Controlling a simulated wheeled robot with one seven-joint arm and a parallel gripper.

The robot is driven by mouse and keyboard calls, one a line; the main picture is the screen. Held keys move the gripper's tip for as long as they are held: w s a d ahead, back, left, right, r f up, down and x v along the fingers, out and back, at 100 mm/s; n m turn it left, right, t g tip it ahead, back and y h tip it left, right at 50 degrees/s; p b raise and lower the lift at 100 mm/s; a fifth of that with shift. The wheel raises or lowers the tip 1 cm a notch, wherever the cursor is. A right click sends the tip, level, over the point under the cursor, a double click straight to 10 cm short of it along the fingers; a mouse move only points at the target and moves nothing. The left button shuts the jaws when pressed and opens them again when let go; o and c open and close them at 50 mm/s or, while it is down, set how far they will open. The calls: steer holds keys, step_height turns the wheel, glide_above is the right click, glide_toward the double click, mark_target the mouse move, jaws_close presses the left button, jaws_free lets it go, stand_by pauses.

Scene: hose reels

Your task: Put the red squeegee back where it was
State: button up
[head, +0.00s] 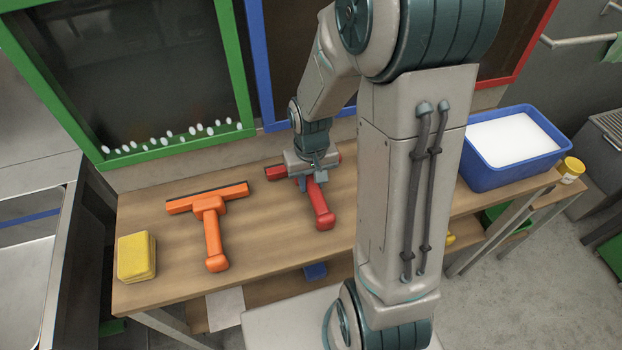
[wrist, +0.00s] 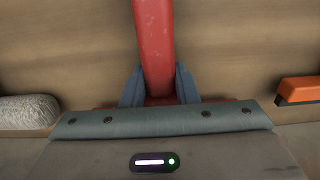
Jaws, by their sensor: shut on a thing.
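The red squeegee (head: 320,204) lies on the wooden table, its handle pointing toward the front and its head toward the back. My gripper (head: 310,183) is over it, shut on the handle close to the head. In the wrist view the red handle (wrist: 154,45) runs up between the two blue-grey fingers of my gripper (wrist: 160,85). Most of the squeegee's head is hidden under my gripper. I cannot tell whether the squeegee touches the table or is slightly above it.
An orange squeegee (head: 211,228) lies to the left, with yellow sponges (head: 136,257) beyond it. A blue tub (head: 509,180) with white contents stands at the right, a yellow-lidded jar (head: 571,170) beside it. Green, blue and red frames stand behind the table (head: 270,236).

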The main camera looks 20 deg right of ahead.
mark_target(311, 179)
steer(key=o, duration=1)
steer(key=shift+c, duration=0.2)
step_height(311, 179, up, 12)
steer(key=p, duration=0.1)
steer(key=s+r+t, duration=0.2)
steer(key=s+r, duration=0.3)
steer(key=s, duration=0.5)
steer(key=shift+s+t, duration=0.25)
steer(key=shift+t, duration=0.15)
steer(key=shift+r, duration=0.1)
